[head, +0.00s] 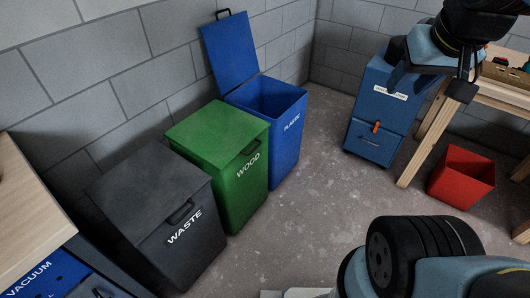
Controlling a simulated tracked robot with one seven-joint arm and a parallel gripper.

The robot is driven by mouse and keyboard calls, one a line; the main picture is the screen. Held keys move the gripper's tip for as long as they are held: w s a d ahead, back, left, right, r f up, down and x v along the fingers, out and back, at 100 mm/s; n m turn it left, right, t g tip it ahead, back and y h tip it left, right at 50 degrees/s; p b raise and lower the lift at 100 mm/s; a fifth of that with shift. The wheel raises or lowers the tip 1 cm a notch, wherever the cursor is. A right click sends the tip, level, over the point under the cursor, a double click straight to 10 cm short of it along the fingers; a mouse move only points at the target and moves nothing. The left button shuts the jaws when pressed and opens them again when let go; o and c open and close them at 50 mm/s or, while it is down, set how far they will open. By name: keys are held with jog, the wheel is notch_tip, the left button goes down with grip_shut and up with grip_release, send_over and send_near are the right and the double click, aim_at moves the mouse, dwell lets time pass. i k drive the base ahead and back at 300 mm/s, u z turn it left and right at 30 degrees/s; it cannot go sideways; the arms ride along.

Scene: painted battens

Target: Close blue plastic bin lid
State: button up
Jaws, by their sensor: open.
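The blue plastic bin (275,128), marked "PLASTIC", stands against the grey block wall at the back of a row of bins. Its blue lid (229,50) is raised upright, hinged on the wall side, with a black handle at its top edge. The bin's inside shows dark and its contents cannot be made out. My gripper (430,88) hangs at the upper right, open, its dark fingers apart and nothing visible between them. In the picture it lies well to the right of the bin, in front of the blue cabinet, and touches neither bin nor lid.
The shut green wood bin (226,148) and black waste bin (150,215) stand in front of the blue bin. A blue cabinet (372,128), a red open bin (461,177) and a wooden bench (433,130) stand right. The concrete floor (315,190) between is clear.

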aim_at(227, 42)
jog(key=z, duration=0.45)
jog(key=i, duration=0.95)
jog(key=u, duration=0.1)
